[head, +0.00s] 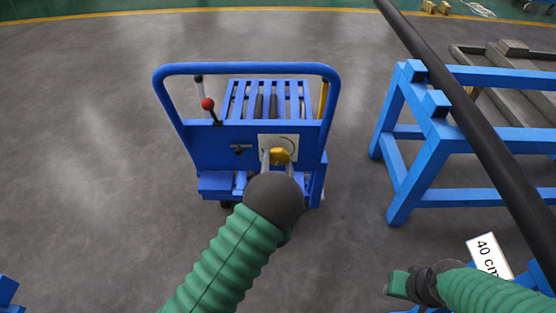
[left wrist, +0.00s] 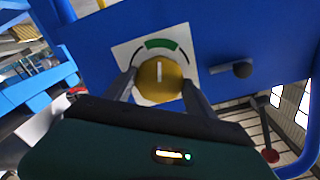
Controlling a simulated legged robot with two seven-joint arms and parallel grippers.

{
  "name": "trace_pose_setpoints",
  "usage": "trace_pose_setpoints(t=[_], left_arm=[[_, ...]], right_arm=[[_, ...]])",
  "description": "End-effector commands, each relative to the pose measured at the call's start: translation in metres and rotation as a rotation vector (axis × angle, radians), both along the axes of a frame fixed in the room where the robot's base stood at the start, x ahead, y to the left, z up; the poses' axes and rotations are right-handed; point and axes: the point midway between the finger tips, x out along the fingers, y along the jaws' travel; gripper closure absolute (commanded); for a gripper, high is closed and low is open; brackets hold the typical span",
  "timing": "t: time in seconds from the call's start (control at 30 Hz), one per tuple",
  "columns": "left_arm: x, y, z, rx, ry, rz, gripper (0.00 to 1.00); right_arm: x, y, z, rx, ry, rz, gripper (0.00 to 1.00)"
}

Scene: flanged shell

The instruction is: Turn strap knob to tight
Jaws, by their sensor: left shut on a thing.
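The strap knob is a yellow round knob (head: 280,156) on a white plate (head: 292,143) at the right of the blue cart's panel (head: 215,145). In the left wrist view the knob (left wrist: 159,79) shows a pale pointer line near upright, towards a green arc (left wrist: 160,44) on the plate. My left gripper (head: 274,157) has its fingers on both sides of the knob and is shut on it; the fingers also show in the left wrist view (left wrist: 158,88). My right gripper (head: 398,284) is at the lower right, away from the cart; its jaw state is unclear.
A red-tipped lever (head: 208,104) stands on the cart's left side, and a small dark handle (head: 240,149) sits left of the knob. A blue stand (head: 425,165) with a long black pipe (head: 480,130) is at the right. A "40 cm" sign (head: 486,253) lies near my right arm.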

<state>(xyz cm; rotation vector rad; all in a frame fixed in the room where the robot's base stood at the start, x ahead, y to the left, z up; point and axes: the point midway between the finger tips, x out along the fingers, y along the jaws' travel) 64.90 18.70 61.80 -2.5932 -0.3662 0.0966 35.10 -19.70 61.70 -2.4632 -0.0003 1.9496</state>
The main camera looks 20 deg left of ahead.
Motion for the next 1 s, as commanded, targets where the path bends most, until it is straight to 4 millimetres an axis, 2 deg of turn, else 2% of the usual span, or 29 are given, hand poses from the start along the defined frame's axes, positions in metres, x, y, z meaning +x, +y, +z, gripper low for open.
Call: trace_pose_setpoints(t=[0.03, 0.6, 0.63, 0.8, 1.0], left_arm=[[-0.002, -0.0022, -0.0055, 0.012, 0.02, -0.004, 0.77], [-0.0019, -0.0014, -0.0064, 0.045, 0.028, -0.003, 0.77], [-0.0019, -0.0014, -0.0063, 0.045, 0.028, -0.003, 0.35], [-0.0014, -0.0011, -0.004, 0.045, 0.023, -0.002, 0.14], [-0.0011, -0.0005, -0.0016, 0.045, 0.017, -0.001, 0.14]], right_arm=[[-0.0001, 0.0, 0.0015, 0.0, 0.0, 0.0, 0.64], [0.0, 0.0, 0.0028, 0.0, 0.0, 0.0, 0.64], [0.0, 0.0, 0.0028, 0.0, 0.0, 0.0, 0.64], [-0.0001, 0.0, 0.0029, 0.0, 0.0, 0.0, 0.64], [0.0, 0.0, 0.0032, 0.0, 0.0, 0.0, 0.64]])
